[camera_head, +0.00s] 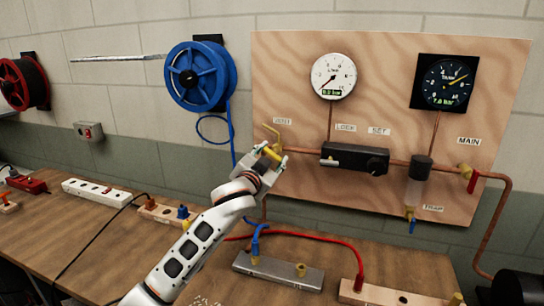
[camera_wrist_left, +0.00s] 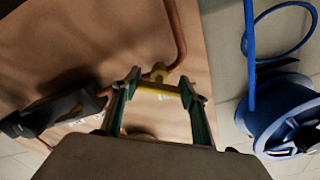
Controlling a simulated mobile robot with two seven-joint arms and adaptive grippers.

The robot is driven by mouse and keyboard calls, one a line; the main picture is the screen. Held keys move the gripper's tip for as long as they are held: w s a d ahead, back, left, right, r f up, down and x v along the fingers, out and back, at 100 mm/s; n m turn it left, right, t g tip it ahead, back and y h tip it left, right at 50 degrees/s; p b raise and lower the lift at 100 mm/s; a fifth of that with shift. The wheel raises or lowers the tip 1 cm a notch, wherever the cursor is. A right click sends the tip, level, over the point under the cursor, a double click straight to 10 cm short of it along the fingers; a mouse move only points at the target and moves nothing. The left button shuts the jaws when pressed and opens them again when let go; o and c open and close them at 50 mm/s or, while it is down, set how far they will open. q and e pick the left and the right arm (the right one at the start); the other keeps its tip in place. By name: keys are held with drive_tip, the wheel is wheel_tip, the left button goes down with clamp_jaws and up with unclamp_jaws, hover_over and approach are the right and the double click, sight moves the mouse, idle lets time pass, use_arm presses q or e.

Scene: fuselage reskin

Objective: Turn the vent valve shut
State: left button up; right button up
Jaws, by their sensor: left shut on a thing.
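The vent valve's yellow handle (camera_head: 272,153) is on the plywood panel (camera_head: 300,75), below the VENT label (camera_head: 282,121). My left gripper (camera_head: 271,155) comes up from below and is shut on the handle. In the left wrist view the yellow handle (camera_wrist_left: 158,88) lies crosswise between the two fingers of my left gripper (camera_wrist_left: 160,95), in front of the brass valve stem (camera_wrist_left: 158,72). The fingers hide part of the valve in the head view. My right gripper is not in view.
The black lock box (camera_head: 354,158) sits right of the valve. Gauges (camera_head: 333,77), (camera_head: 444,82) are above it. A main valve with red handle (camera_head: 471,180) is at the right. A blue hose reel (camera_head: 200,76) hangs at left. Hoses and blocks (camera_head: 278,269) lie on the bench.

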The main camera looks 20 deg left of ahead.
use_arm(q)
drive_tip(key=m, duration=0.6)
drive_tip(key=shift+a+r, duration=0.1)
drive_tip(key=m, duration=0.3)
drive_tip(key=shift+m, duration=1.2)
drive_tip(key=o, duration=1.1)
drive_tip(key=shift+s, duration=0.1)
